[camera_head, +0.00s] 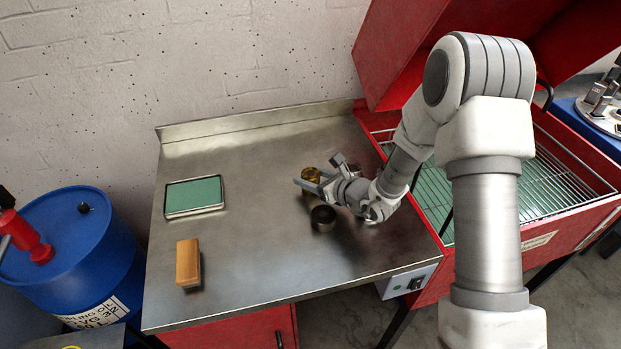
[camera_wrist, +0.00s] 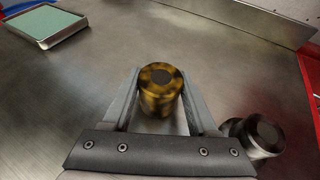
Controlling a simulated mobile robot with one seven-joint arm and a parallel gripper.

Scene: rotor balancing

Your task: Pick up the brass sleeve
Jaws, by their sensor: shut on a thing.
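The brass sleeve (camera_head: 311,175) is a short, blotchy yellow and dark brown cylinder near the middle of the steel bench. In the wrist view the sleeve (camera_wrist: 160,90) is between the two fingers of my gripper (camera_wrist: 160,96), near their tips. My gripper (camera_head: 309,181) reaches in from the right in the head view and is shut on the sleeve. I cannot tell whether the sleeve touches the bench. The sleeve's lower part is partly hidden in the head view.
A dark cylinder (camera_head: 323,218) stands close in front of my gripper. A grey metal cylinder (camera_wrist: 257,137) is right of my fingers. A green-topped tray (camera_head: 194,196) and a wooden-topped brush (camera_head: 188,262) lie left on the bench (camera_head: 250,265). A red washer cabinet (camera_head: 415,60) stands right.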

